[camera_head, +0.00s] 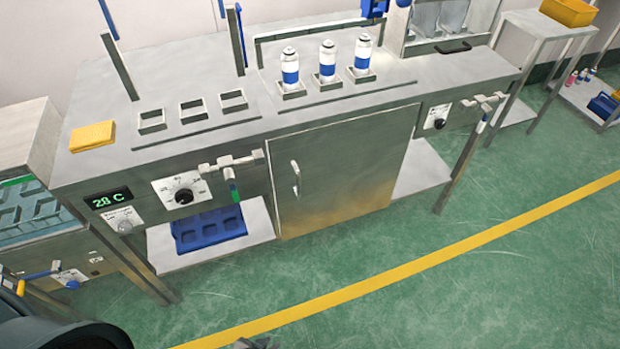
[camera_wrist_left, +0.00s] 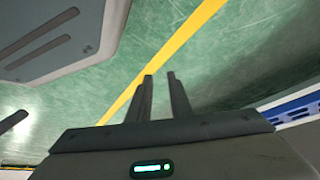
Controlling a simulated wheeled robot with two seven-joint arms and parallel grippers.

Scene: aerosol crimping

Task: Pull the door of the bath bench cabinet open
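The bath bench cabinet door (camera_head: 345,165) is a flat metal panel in the middle of the bench front in the head view. It looks shut. Its pale upright handle (camera_head: 296,178) is near the door's left edge, with nothing touching it. In the left wrist view, my left gripper's two dark fingers (camera_wrist_left: 160,80) stand a little apart with nothing between them, over green floor. A small dark part at the bottom edge of the head view, apart from the door, may be its tip. My right gripper is not in view.
The bench top (camera_head: 205,75) carries three blue-and-white cans and a yellow sponge (camera_head: 92,136). A valve fitting (camera_head: 230,164) juts out left of the door. A blue tray (camera_head: 208,228) sits on the lower shelf. Green floor (camera_head: 400,270) before the door is clear.

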